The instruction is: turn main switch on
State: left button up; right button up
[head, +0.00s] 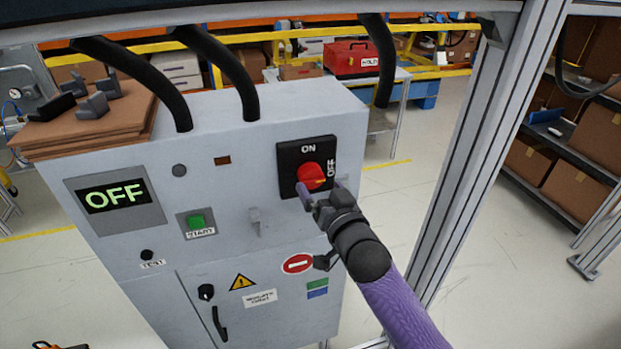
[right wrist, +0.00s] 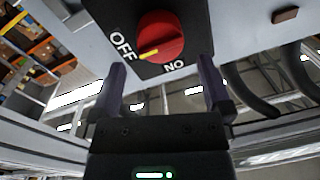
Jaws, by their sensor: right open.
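The main switch is a red round knob (head: 310,174) on a black plate (head: 290,157) at the upper right of the grey cabinet's front. The plate carries ON and OFF labels. The knob's yellow mark points toward OFF. My right gripper (head: 320,187) is open just in front of the knob, its fingers pointing at it. In the right wrist view the knob (right wrist: 160,37) lies ahead, between the lines of my two fingers (right wrist: 163,68), and no contact shows. A display (head: 115,194) on the cabinet reads OFF. My left gripper is not in view.
The cabinet (head: 230,145) also bears a green START button (head: 196,221), a small black knob (head: 206,292) and a door handle. Thick black cables run into its top. A metal frame post (head: 470,160) stands right of my right arm. Cardboard sheets (head: 90,130) lie on the top left.

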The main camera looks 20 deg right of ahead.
aim_at(311, 180)
jog(key=shift+w+a, duration=0.2)
jog(key=shift+w, duration=1.75)
jog(key=c, duration=1.2)
jog(key=shift+o, duration=0.2)
jog(key=shift+n, duration=0.3)
jog(key=n+p, duration=0.1)
jog(key=n, duration=0.2)
jog(key=shift+a, duration=0.1)
jog(key=n+p, duration=0.1)
jog(key=n, duration=0.4)
jog(key=shift+a+g, duration=0.1)
jog(key=shift+g, duration=0.2)
jog(key=n, duration=0.4)
jog(key=shift+a+h, duration=0.1)
jog(key=shift+h, duration=0.2)
jog(key=shift+f+n+h, duration=0.15)
jog(key=shift+n+h, duration=0.15)
jog(key=shift+n, duration=1.9)
